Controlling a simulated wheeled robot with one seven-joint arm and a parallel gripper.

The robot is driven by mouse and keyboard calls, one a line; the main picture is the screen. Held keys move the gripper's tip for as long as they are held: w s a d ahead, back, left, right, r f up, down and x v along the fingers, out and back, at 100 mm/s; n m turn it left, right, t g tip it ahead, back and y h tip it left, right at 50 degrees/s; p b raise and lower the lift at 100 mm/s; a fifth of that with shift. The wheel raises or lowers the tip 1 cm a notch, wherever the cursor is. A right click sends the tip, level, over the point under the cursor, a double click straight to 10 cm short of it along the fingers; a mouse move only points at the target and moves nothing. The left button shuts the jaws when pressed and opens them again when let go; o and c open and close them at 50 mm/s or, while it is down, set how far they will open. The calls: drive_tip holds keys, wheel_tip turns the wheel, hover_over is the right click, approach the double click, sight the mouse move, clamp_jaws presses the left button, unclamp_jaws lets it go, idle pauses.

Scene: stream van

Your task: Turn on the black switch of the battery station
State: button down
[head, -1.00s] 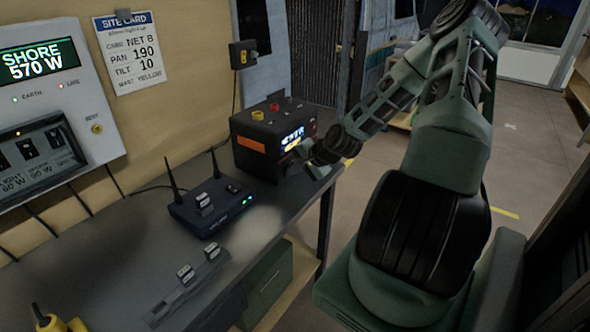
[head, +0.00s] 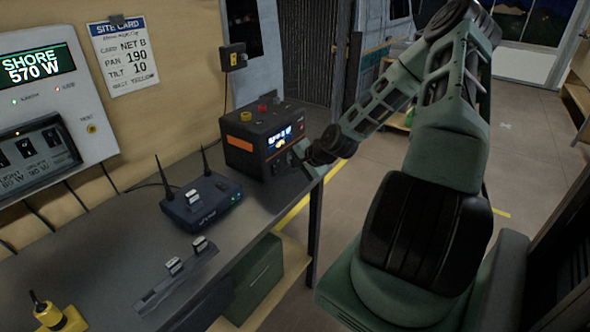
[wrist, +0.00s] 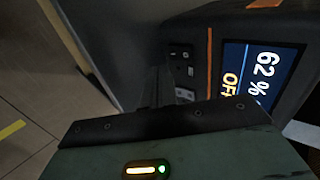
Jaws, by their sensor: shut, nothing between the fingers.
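The battery station (head: 250,150) is a black box with orange trim at the far end of the bench. In the wrist view its lit screen (wrist: 250,75) reads 62 % and what looks like OFF, partly covered. My gripper (head: 300,152) is at the station's front face, right of the screen. In the wrist view my gripper (wrist: 162,82) is shut and empty, its dark fingers close to the lower panel. Small dark sockets or controls (wrist: 181,52) show beside the fingers. I cannot clearly pick out the black switch, nor tell whether the fingers touch it.
A blue router (head: 203,203) with two antennas stands on the bench (head: 110,240), left of the station. A grey strip (head: 178,275) with two small blocks lies nearer. A yellow object (head: 58,315) is at the near left. Floor right of the bench is open.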

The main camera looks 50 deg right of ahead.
drive_tip(key=shift+s+d+r, duration=0.1)
drive_tip(key=shift+s+r, duration=0.35)
drive_tip(key=shift+s, duration=0.1)
drive_tip(key=v, duration=0.8)
drive_tip(key=shift+r, duration=0.45)
drive_tip(key=shift+s+f+t+p, duration=0.2)
drive_tip(key=shift+s+f+t, duration=0.25)
drive_tip(key=shift+f, duration=0.3)
drive_tip(key=shift+s+f+t+p, duration=0.15)
drive_tip(key=shift+s+f+t, duration=0.3)
drive_tip(key=shift+f, duration=0.25)
